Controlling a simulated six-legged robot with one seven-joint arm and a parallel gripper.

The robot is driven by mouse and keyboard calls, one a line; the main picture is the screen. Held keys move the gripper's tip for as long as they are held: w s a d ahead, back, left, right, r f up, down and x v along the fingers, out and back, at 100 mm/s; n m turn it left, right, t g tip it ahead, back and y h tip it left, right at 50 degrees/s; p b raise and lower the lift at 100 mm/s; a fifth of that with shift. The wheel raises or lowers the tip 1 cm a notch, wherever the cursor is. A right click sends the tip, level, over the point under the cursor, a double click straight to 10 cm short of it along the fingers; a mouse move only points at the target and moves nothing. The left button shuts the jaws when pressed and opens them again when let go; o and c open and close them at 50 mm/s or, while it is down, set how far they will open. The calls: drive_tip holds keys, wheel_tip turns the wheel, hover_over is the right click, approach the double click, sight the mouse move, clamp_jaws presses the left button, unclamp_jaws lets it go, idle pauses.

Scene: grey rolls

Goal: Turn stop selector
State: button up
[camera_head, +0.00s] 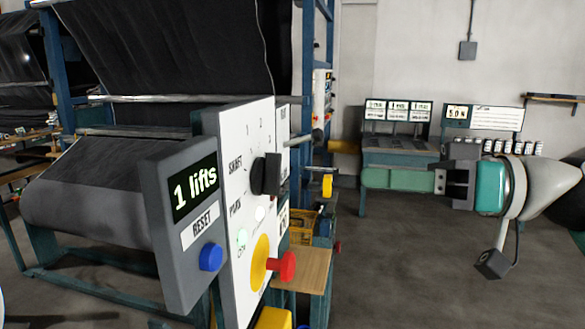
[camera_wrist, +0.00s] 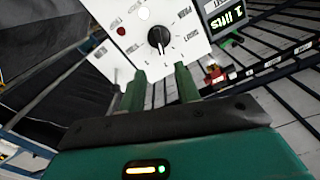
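The white control panel (camera_head: 240,215) stands left of centre in the head view, seen at a slant. Its black selector knob (camera_head: 259,176) has numbers printed around it. In the wrist view the knob (camera_wrist: 158,38) is face-on, with a white mark on it. My gripper (camera_head: 364,178) is right of the panel in the head view, pointing left, apart from it. In the wrist view its two green fingers (camera_wrist: 160,74) stand apart with nothing between them. The knob appears beyond the gap between their tips.
A grey box with a "1 lifts" display (camera_head: 195,188) and blue reset button (camera_head: 210,257) adjoins the panel. A red knob on a yellow disc (camera_head: 262,264) juts out below the selector. A dark fabric roll (camera_head: 90,205) lies left. Open floor (camera_head: 420,270) lies right.

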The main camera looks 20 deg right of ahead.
sight(281, 170)
drive_tip(key=x, duration=1.1)
drive_tip(key=shift+s, duration=0.1)
clamp_jaws()
